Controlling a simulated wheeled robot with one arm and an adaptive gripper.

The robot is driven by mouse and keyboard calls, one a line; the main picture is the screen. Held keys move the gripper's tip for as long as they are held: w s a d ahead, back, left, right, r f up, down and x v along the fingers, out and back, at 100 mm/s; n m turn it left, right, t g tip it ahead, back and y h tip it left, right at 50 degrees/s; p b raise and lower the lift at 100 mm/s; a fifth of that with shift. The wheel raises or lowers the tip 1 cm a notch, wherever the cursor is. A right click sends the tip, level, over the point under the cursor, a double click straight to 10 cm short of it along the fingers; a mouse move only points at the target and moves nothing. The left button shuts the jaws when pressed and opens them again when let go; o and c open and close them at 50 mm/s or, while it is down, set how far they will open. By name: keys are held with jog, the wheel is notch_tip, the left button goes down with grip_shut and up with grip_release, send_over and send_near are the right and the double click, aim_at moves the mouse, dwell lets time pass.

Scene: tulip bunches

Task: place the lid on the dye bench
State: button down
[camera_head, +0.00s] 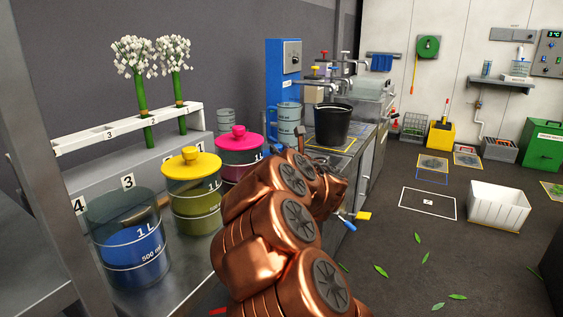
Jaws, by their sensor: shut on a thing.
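The dye bench (188,280) is a grey metal surface at the left with numbered places. A blue-dye jar (130,245) at its front shows no lid; something brownish shows through its upper wall, unclear what. Behind it a jar of green dye (195,205) wears a yellow lid (191,166). Further back a pink-dye jar (232,170) wears a pink lid (238,139). My copper arm crosses the lower middle, in front of the bench's right edge. My gripper cannot be made out, and no loose lid shows.
A white rack (75,144) holds two white flower bunches (138,60). A black bucket (332,124) stands on the sink counter behind my arm. A white crate (497,207) stands on the floor at the right. Scattered leaves (381,271) lie on otherwise open floor.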

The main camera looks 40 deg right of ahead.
notch_tip(320, 180, down, 3)
jog(key=shift+d+b, duration=0.1)
jog(key=shift+b, duration=0.2)
jog(key=shift+r, duration=0.1)
jog(key=shift+s+f+b, duration=0.1)
jog(key=shift+f+b, duration=0.55)
jog(key=shift+b, duration=0.1)
jog(key=c, duration=0.8)
grip_release()
jog(key=shift+f, duration=0.1)
jog(key=shift+c, duration=0.2)
jog(key=shift+r+p, duration=0.35)
jog(key=shift+p, duration=0.15)
jog(key=v, duration=1.2)
jog(key=shift+r+p, duration=0.45)
